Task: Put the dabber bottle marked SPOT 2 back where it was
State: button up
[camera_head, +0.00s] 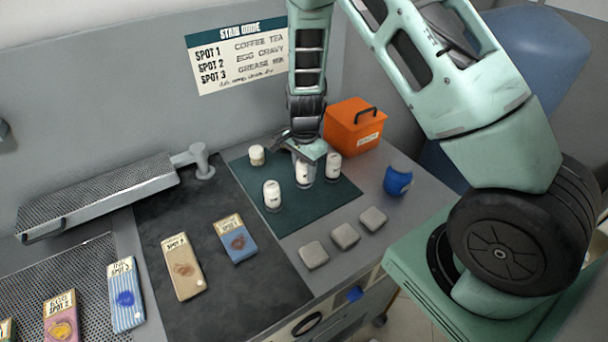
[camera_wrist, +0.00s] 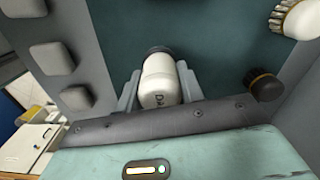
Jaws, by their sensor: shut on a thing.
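My gripper (camera_head: 304,168) is over the green mat, shut on a white dabber bottle (camera_head: 303,173). In the wrist view the bottle (camera_wrist: 160,85) is between the two fingers, with dark lettering only partly readable, so I cannot confirm its number. It looks upright and close to the mat; I cannot tell whether its base touches. Another white bottle (camera_head: 272,194) stands on the mat to the left and nearer, and one (camera_head: 333,166) stands just right of the gripper. The green mat (camera_head: 305,212) lies on the counter.
A small pale brush (camera_head: 257,155) stands at the mat's back left; a dark brush (camera_wrist: 263,86) shows in the wrist view. An orange box (camera_head: 352,128) is behind right. Grey pads (camera_head: 345,235) and a blue item (camera_head: 397,181) lie right of the mat. Fabric swatches (camera_head: 182,268) lie left.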

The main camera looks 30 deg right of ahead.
aim_at(305, 177)
jog(key=shift+f+p, duration=0.3)
jog(key=shift+f, duration=1.3)
jog(key=shift+f, duration=0.15)
jog(key=o, duration=1)
